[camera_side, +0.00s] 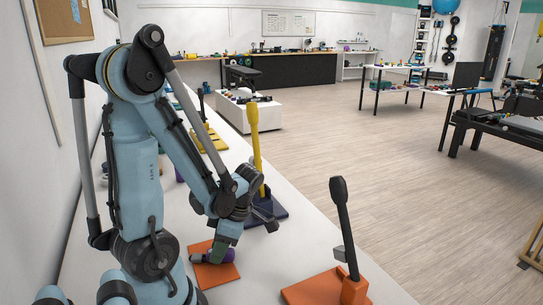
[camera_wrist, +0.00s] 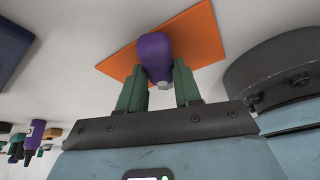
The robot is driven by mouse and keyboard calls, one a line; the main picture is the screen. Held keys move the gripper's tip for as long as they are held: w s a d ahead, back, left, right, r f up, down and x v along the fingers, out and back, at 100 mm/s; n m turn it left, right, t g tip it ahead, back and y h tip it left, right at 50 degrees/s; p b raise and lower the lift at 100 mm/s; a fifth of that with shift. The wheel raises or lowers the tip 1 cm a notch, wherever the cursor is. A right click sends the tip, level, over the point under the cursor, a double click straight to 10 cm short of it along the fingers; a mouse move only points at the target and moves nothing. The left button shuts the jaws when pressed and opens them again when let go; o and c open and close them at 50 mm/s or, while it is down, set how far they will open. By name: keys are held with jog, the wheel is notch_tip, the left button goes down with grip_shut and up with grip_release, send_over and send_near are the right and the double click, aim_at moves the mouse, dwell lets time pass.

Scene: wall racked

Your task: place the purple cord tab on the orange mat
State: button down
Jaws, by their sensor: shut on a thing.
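The purple cord tab (camera_wrist: 155,52) is between the two green fingers of my gripper (camera_wrist: 158,88) in the wrist view. My gripper is shut on it. In the side view the purple tab (camera_side: 229,255) shows beside my gripper (camera_side: 217,254), over the orange mat (camera_side: 205,272). The orange mat also shows in the wrist view (camera_wrist: 200,38), behind the tab. I cannot tell whether the tab touches the mat.
A black-handled stand on an orange base (camera_side: 352,288) is at the front right of the white table. A yellow-handled stand (camera_side: 255,150) on a dark blue base is behind my gripper. Several small items (camera_wrist: 35,135) show at the wrist view's left.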

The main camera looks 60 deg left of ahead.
jog(key=shift+f, duration=0.1)
jog(key=c, duration=0.8)
grip_release()
jog(key=shift+v, duration=6)
jog(key=w+d+m+t, duration=0.3)
jog(key=d+m, duration=0.1)
jog(key=m, duration=0.6)
jog(key=w+d+r+m+t+h, duration=0.1)
jog(key=w+d+m+t, duration=0.2)
jog(key=m, duration=0.8)
jog(key=w+d+m+t, duration=0.4)
jog(key=w+m+t, duration=0.1)
jog(key=m, duration=0.5)
jog(key=shift+d+r+h, duration=0.15)
jog(key=shift+d+h, duration=0.15)
jog(key=shift+d, duration=0.05)
